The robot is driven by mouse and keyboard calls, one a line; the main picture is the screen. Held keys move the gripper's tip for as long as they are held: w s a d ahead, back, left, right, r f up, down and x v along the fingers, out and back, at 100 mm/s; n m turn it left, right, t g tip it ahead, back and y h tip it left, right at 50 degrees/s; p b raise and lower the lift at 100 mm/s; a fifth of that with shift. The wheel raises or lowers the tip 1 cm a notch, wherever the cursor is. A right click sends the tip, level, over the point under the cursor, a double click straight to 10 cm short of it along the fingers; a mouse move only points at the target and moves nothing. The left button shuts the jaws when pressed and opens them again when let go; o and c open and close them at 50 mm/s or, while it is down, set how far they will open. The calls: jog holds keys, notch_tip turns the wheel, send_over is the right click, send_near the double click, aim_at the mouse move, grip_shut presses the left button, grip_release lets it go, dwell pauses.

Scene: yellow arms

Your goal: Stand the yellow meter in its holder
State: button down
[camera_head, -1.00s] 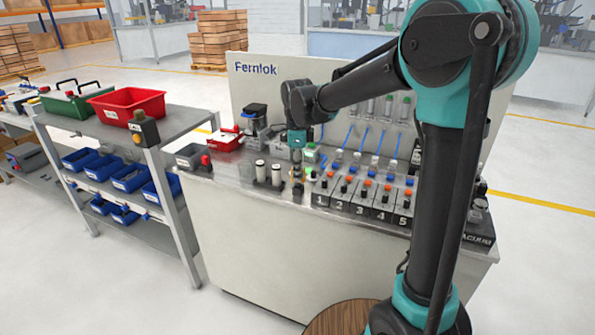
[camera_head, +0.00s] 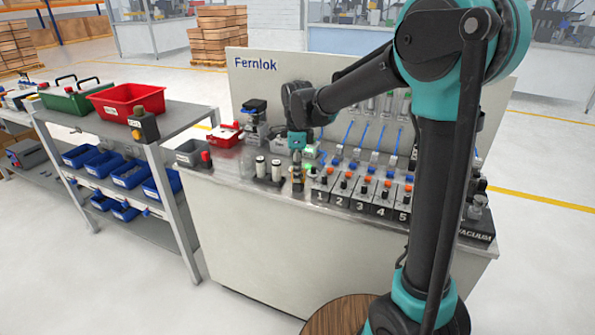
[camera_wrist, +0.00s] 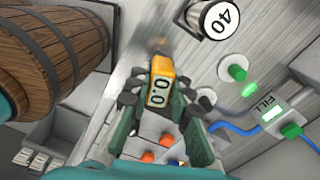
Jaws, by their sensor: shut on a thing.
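The yellow meter (camera_wrist: 161,68), a small block with a pale display reading 0.0, sits between the fingertips of my gripper (camera_wrist: 158,100) in the wrist view. The fingers are closed against its sides. In the head view my gripper (camera_head: 297,170) points down over the bench front, just left of the numbered stations. The meter is too small there to make out clearly. I cannot pick out the meter's holder for certain in either view, nor tell whether the meter touches anything below.
Two white-topped cylinders (camera_head: 268,169) stand just left of my gripper. Numbered stations with orange and blue knobs (camera_head: 362,192) lie close on the right. The wrist view shows a FILL box (camera_wrist: 272,114) with a blue hose and a wooden barrel (camera_wrist: 50,50).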

jog(key=c, duration=1.3)
grip_release()
notch_tip(320, 180, up, 9)
